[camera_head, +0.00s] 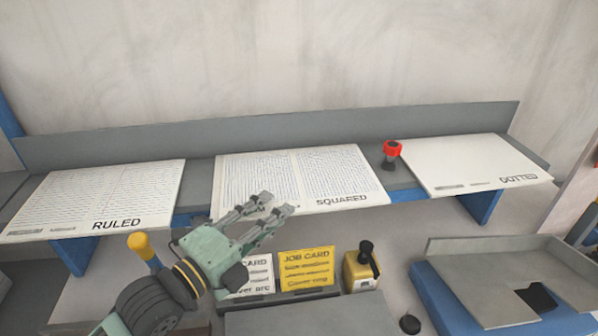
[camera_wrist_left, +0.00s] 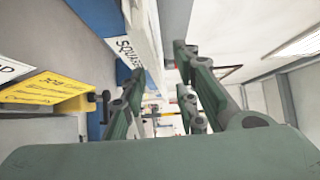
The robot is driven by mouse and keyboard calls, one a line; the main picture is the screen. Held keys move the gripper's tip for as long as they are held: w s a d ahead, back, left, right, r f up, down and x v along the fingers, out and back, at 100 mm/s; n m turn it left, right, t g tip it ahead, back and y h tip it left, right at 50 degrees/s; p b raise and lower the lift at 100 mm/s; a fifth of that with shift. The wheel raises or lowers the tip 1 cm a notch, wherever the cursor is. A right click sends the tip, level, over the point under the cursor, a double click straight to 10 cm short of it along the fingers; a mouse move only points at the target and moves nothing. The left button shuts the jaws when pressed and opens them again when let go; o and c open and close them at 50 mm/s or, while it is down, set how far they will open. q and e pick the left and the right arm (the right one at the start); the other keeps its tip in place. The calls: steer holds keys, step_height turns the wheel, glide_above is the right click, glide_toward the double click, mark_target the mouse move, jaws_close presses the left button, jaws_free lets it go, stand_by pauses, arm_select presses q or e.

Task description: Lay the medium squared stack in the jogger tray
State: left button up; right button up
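The squared stack (camera_head: 340,172) is a wide white pad with grid-lined pages, lying flat in the middle of the grey shelf with its SQUARED label at the front edge. My left gripper (camera_head: 277,204) is at that front edge, its fingers overlapping the stack in the head view. In the left wrist view the gripper (camera_wrist_left: 160,78) has its fingers spread, with the edge of the squared stack (camera_wrist_left: 152,28) near the fingertips. I cannot tell whether they touch. The jogger tray (camera_head: 480,252) is a grey tray on a blue base at the lower right. My right gripper is not in view.
The ruled stack (camera_head: 105,197) lies left and the dotted stack (camera_head: 465,162) right on the shelf. A red-topped knob (camera_head: 392,150) stands between squared and dotted. Yellow job card (camera_head: 306,269) and a yellow, black-topped item (camera_head: 361,271) stand below the shelf.

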arm_select(q)
steer(key=p+x, duration=0.2)
steer(key=x, duration=0.2)
steer(key=shift+w, duration=0.3)
steer(key=shift+w+d+f, duration=0.1)
steer(key=shift+w+d, duration=0.05)
steer(key=shift+w, duration=0.05)
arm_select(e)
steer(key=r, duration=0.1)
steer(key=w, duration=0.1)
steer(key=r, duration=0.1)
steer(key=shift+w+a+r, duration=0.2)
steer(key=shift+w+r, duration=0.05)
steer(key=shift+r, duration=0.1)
arm_select(q)
steer(key=shift+c, duration=0.3)
steer(key=shift+f, duration=0.1)
jaws_close()
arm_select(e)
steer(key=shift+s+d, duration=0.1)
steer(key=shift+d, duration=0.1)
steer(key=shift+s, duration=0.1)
